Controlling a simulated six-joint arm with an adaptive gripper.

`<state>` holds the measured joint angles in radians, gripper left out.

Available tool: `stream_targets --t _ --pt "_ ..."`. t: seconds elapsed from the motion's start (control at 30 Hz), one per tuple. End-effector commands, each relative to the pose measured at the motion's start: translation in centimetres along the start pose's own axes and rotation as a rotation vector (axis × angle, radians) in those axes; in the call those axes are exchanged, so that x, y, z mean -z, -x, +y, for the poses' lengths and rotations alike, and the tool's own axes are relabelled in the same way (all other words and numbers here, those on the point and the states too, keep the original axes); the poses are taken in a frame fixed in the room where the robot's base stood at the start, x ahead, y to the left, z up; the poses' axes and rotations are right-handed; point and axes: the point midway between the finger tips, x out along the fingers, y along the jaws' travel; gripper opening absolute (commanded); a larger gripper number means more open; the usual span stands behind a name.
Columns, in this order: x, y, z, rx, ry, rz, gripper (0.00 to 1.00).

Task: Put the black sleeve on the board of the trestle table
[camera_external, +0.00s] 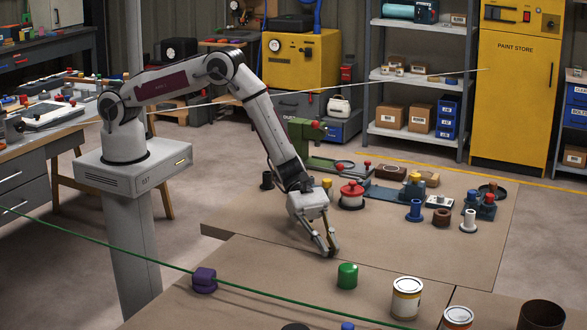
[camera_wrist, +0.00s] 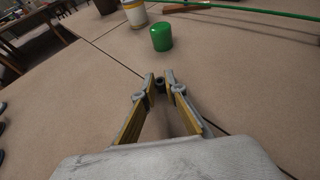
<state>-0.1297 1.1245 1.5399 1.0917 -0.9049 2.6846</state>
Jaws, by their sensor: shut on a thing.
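My gripper (camera_external: 328,250) points down, low over the brown board surface (camera_external: 400,262). In the wrist view, my gripper (camera_wrist: 160,84) is shut on a small dark round piece (camera_wrist: 160,85), which looks like the black sleeve; the fingertips hide much of it. A table (camera_external: 70,128) with wooden trestle legs stands at the left, laden with tools. I cannot tell whether the task's board is that one or the brown surface below my gripper.
A green cylinder (camera_external: 347,275), a purple block (camera_external: 204,280) and a white-orange can (camera_external: 406,297) stand nearby. A red-topped pot (camera_external: 352,195) and several coloured fittings stand behind. A green line (camera_external: 150,258) crosses the foreground. Bare board lies right of my gripper.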

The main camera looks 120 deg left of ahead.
Motion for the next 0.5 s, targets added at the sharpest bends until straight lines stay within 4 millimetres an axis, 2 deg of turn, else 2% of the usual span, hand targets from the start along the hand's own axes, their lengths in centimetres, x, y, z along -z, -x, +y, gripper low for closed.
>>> stream_targets --t 0.33,0.4,0.43,0.5 --pt "0.20 -0.08 0.00 0.000 0.000 0.000 0.00" --pt "0.19 -0.08 0.00 0.000 0.000 0.000 0.24" --pt "0.18 -0.08 0.00 0.000 0.000 0.000 0.28" --pt "0.17 -0.08 0.00 0.000 0.000 0.000 0.28"
